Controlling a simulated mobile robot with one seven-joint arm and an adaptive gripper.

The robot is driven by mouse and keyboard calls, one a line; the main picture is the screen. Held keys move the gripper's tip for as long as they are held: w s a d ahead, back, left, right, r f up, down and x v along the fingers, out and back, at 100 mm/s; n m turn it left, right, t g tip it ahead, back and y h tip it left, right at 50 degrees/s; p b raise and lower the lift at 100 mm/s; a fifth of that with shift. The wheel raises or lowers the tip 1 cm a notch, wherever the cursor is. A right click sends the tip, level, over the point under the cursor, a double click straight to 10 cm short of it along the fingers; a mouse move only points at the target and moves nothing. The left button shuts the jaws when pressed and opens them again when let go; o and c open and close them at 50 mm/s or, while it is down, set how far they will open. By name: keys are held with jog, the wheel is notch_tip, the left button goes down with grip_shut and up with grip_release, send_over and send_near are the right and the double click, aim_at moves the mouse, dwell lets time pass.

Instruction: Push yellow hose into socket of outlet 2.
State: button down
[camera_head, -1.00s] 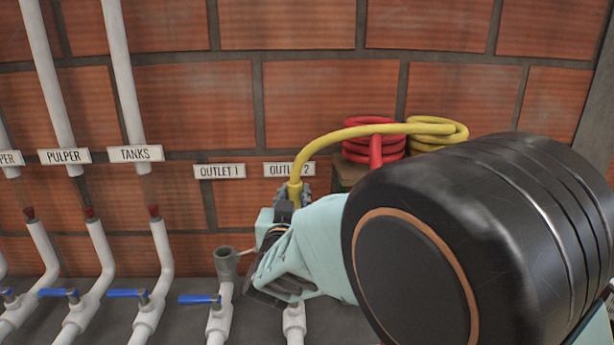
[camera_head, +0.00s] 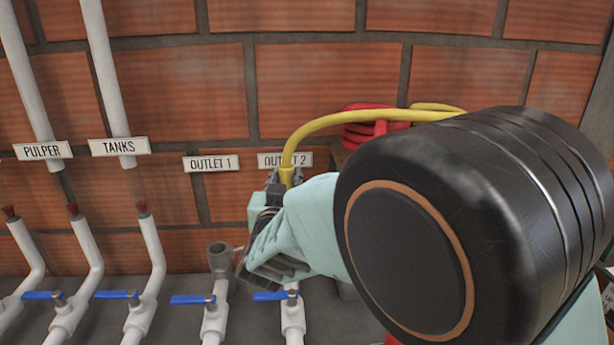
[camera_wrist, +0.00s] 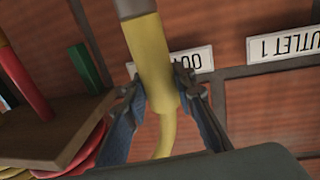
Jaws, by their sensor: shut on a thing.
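The yellow hose (camera_head: 330,122) arches from the coil on the right down to my gripper (camera_head: 283,180) in front of the OUTLET 2 label (camera_head: 285,159). In the wrist view, my gripper (camera_wrist: 162,88) is shut on the thick yellow end of the hose (camera_wrist: 152,62), with one finger on each side. A grey cylindrical part (camera_wrist: 134,7) meets the hose end at the picture's top edge; I cannot tell whether it is the socket or the hose's own tip. The white outlet 2 pipe (camera_head: 293,320) stands below my gripper. Its socket is hidden in the head view.
The outlet 1 pipe with an open grey socket (camera_head: 219,256) stands close to the left. Blue valve handles (camera_head: 272,296) stick out from the pipes. A red hose coil (camera_head: 366,130) lies on a wooden shelf at right. A brick wall is behind. My arm covers the right side.

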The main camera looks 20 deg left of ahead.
jog(key=shift+f+b, duration=2.45)
jog(key=shift+f, duration=0.45)
jog(key=shift+f+b, duration=2.85)
jog(key=shift+b, duration=0.05)
jog(key=c, duration=1.5)
grip_release()
jog(key=shift+r, duration=0.1)
jog(key=shift+s, duration=0.1)
jog(key=v, duration=1.1)
jog(key=shift+s+d, duration=0.15)
jog(key=shift+s, duration=0.25)
